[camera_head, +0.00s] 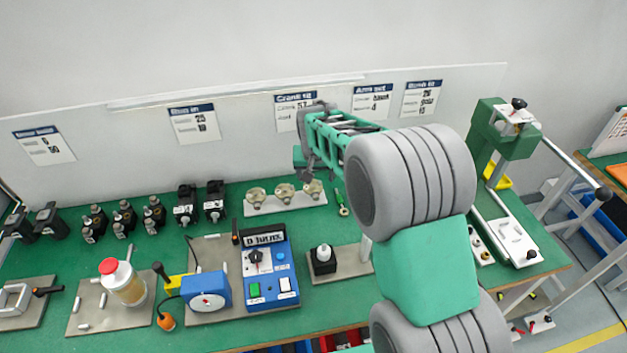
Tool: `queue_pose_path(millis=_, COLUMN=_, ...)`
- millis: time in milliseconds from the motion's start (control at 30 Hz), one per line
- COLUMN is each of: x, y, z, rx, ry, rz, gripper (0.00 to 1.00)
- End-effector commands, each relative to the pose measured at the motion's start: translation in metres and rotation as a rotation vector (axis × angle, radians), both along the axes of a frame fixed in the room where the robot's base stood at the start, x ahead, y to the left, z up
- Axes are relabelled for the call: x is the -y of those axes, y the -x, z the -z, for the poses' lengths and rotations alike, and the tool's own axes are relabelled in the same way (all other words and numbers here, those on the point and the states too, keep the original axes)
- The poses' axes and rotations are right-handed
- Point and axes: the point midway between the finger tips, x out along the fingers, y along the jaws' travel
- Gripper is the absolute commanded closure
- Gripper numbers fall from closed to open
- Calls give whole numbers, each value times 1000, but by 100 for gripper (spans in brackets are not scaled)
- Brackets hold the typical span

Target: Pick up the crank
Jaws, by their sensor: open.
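My gripper (308,172) is at the end of my green and grey arm, over the back of the green bench. Its dark fingers point down, open, with nothing visible between them. No part is clearly recognisable as the crank. A wall card that seems to read "Crank" (297,104) hangs behind the gripper. Below the gripper, a pale strip (262,210) carries three beige round parts, one of them (313,188) nearly under the fingers. My arm hides the bench farther right.
Black blocks (185,206) stand in rows at the back left. A blue control box (267,270), a red-capped bottle (123,282) and a plate with a black block (324,260) are nearer. A green press (500,135) stands at the right. The wall board rises close behind.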

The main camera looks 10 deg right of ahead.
Motion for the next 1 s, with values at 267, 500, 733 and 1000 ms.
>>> queue_pose_path(millis=267, x=2, y=-40, z=40, rx=16, ry=4, rz=37, gripper=33)
queue_pose_path(millis=500, x=4, y=-49, z=74, rx=14, ry=5, rz=37, gripper=33)
queue_pose_path(millis=733, x=6, y=-59, z=99, rx=21, ry=4, rz=37, gripper=33)
queue_pose_path(millis=1000, x=5, y=-59, z=99, rx=20, ry=4, rz=37, gripper=42)
